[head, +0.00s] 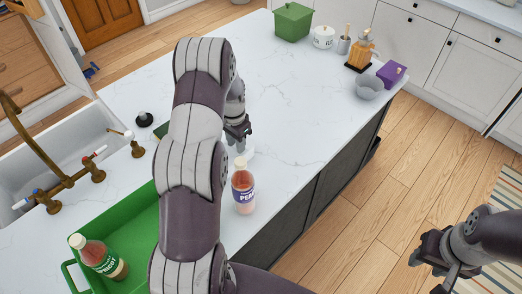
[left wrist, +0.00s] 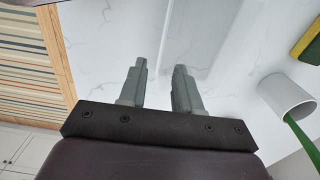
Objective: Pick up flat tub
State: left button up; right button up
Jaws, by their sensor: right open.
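A white, low, flat tub (left wrist: 205,35) lies on the white counter, its pale edges faint against the marble in the left wrist view. In the head view only a small white part of it (head: 249,153) shows beside my left arm, behind the peach bottle. My left gripper (head: 238,138) points down over the counter close to the tub. In the left wrist view its two fingers (left wrist: 158,75) are apart with nothing between them, and the tub lies beyond their tips. My right gripper (head: 432,262) is open and empty over the floor at the lower right.
A peach bottle (head: 243,192) stands near the counter edge. A green tray (head: 140,218) holds an apricot bottle (head: 98,258). A white cup (left wrist: 284,92) with a green handle and a sponge (left wrist: 310,42) are close by. A bowl (head: 370,88) and purple box (head: 392,74) stand far right.

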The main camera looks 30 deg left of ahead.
pick_arm(q)
jog(key=f+p, duration=0.2)
jog(key=f, duration=0.2)
jog(key=f+p, duration=0.2)
jog(key=f, duration=0.1)
jog(key=f+p, duration=0.2)
jog(key=f, duration=0.2)
jog(key=shift+s+a+f, duration=0.25)
jog(key=shift+a+f, duration=0.05)
jog(key=shift+f, duration=0.15)
grip_shut()
pick_arm(e)
notch_tip(320, 180, up, 7)
jog(key=shift+s, duration=0.35)
